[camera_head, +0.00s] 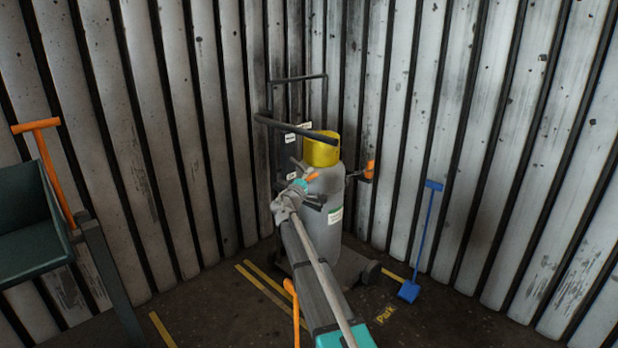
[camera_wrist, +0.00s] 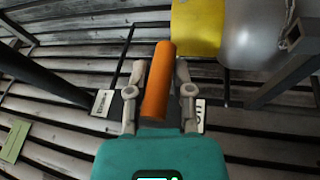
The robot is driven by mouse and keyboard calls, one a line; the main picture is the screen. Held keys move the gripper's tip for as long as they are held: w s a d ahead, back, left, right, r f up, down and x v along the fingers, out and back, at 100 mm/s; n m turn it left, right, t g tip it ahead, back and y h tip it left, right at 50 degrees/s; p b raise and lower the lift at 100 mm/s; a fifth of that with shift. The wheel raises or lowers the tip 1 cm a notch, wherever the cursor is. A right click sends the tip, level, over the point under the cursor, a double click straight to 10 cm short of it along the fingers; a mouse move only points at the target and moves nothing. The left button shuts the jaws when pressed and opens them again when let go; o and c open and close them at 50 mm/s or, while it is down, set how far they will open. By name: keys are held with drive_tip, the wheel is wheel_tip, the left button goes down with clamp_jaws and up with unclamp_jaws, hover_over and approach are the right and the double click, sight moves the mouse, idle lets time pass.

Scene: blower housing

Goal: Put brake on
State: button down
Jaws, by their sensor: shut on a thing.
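An orange cylindrical handle (camera_wrist: 158,80) lies between the two grey fingers of my gripper (camera_wrist: 160,67) in the wrist view. My gripper is shut on it, and the handle sticks out past the fingertips. In the head view my gripper (camera_head: 303,184) is at the left side of a grey cylinder (camera_head: 325,205) with a yellow top (camera_head: 321,149), on a dark wheeled cart (camera_head: 352,268). A bit of the orange handle (camera_head: 312,177) shows there. White labels (camera_wrist: 103,103) are on the cart's frame; their words are not readable. Whether the handle is the brake lever, I cannot tell.
Another orange part (camera_head: 370,167) sticks out right of the cylinder. A blue shovel (camera_head: 409,291) leans on the right wall. A dark green bin (camera_head: 30,225) with an orange-handled tool (camera_head: 52,165) is at left.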

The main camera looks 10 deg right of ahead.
drive_tip(key=shift+d+f, duration=0.2)
drive_tip(key=shift+f, duration=0.25)
drive_tip(key=c, duration=0.6)
unclamp_jaws()
drive_tip(key=shift+w+f, duration=0.1)
drive_tip(key=shift+w, duration=0.05)
drive_tip(key=shift+a, duration=0.15)
